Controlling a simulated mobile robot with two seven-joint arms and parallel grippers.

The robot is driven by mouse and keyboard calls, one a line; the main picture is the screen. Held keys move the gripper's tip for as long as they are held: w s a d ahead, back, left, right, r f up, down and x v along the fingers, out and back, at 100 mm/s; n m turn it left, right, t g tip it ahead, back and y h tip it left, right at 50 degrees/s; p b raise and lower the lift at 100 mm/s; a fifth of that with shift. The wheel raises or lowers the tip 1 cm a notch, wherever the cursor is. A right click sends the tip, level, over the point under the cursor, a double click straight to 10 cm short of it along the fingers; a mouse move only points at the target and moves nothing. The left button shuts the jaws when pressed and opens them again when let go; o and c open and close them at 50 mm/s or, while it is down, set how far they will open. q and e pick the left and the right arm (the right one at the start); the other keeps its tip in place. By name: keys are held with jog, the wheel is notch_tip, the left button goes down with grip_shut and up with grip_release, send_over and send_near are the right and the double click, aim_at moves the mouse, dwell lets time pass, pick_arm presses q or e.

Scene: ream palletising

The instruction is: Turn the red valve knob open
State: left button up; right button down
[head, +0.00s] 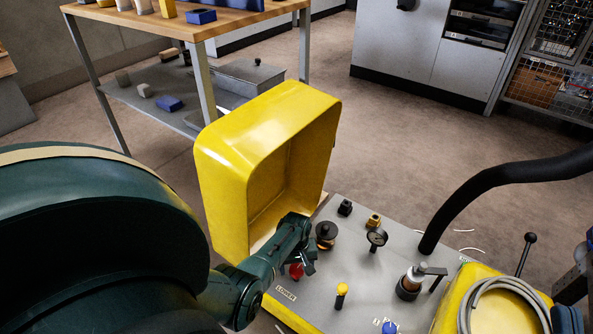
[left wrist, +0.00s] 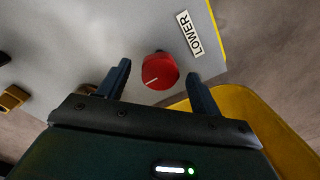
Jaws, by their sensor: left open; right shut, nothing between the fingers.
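The red valve knob (head: 296,271) stands on a grey panel (head: 340,235), near a label reading LOWER (head: 286,293). In the left wrist view the round knob (left wrist: 160,70) has a white line on its face and lies between and just beyond the two fingertips. My left gripper (head: 305,262) reaches over the panel at the knob and partly covers it in the head view. In the left wrist view the left gripper (left wrist: 157,76) is open, with a finger on each side of the knob and a visible gap to both. My right gripper is not in view.
A yellow open box-shaped cover (head: 225,165) rises just behind my left arm. The panel also carries a gauge (head: 377,237), a yellow-topped knob (head: 342,290), a blue knob (head: 389,328) and a lever fitting (head: 412,280). A black hose (head: 500,175) arches at right.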

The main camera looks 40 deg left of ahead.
pick_arm(q)
jog(key=shift+c, duration=0.2)
jog(key=c, duration=1)
jog(key=shift+o, duration=0.2)
